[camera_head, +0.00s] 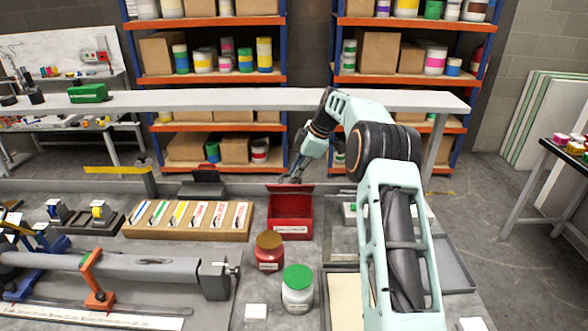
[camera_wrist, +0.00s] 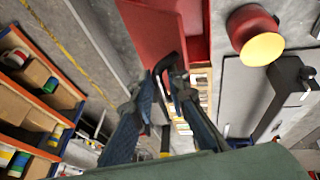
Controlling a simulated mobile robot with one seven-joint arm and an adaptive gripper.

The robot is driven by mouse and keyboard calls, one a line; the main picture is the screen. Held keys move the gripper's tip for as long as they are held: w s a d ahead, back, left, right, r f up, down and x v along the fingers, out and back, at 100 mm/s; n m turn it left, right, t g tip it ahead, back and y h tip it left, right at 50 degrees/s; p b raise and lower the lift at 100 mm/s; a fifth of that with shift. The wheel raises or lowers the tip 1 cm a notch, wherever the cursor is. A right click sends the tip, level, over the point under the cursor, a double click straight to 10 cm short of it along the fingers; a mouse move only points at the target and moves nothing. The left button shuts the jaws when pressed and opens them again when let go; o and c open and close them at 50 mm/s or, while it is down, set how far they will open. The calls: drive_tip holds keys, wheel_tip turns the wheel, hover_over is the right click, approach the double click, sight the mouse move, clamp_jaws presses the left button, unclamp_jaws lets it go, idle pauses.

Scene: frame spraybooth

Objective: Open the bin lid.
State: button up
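The red bin (camera_head: 291,217) stands on the bench with its inside visible from above. Its red lid (camera_head: 290,188) is raised at the back edge, tilted up and away from the opening. In the wrist view the lid (camera_wrist: 153,30) is a flat red panel beside the bin's inner side (camera_wrist: 196,35). My gripper (camera_head: 291,179) is at the lid's upper edge. In the wrist view my gripper's fingertips (camera_wrist: 166,80) are a short way apart, with a black curved piece, perhaps a handle, at the lid's edge between them. Whether they grip it is unclear.
A red jar with a brown cap (camera_head: 269,251) and a white jar with a green cap (camera_head: 297,290) stand in front of the bin. A wooden card holder (camera_head: 187,236) is to its left. A grey tray (camera_head: 455,262) lies right. A raised white shelf (camera_head: 250,99) runs behind.

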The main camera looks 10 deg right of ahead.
drive_tip(key=shift+o, duration=1)
drive_tip(key=shift+w+f, duration=0.15)
drive_tip(key=shift+w, duration=0.25)
drive_tip(key=shift+s+a+r, duration=0.15)
drive_tip(key=shift+s+r, duration=0.15)
drive_tip(key=shift+r, duration=0.2)
drive_tip(key=shift+w+r, duration=0.1)
drive_tip(key=v, duration=1.2)
drive_tip(key=shift+s, duration=0.25)
drive_tip(key=shift+w, duration=0.1)
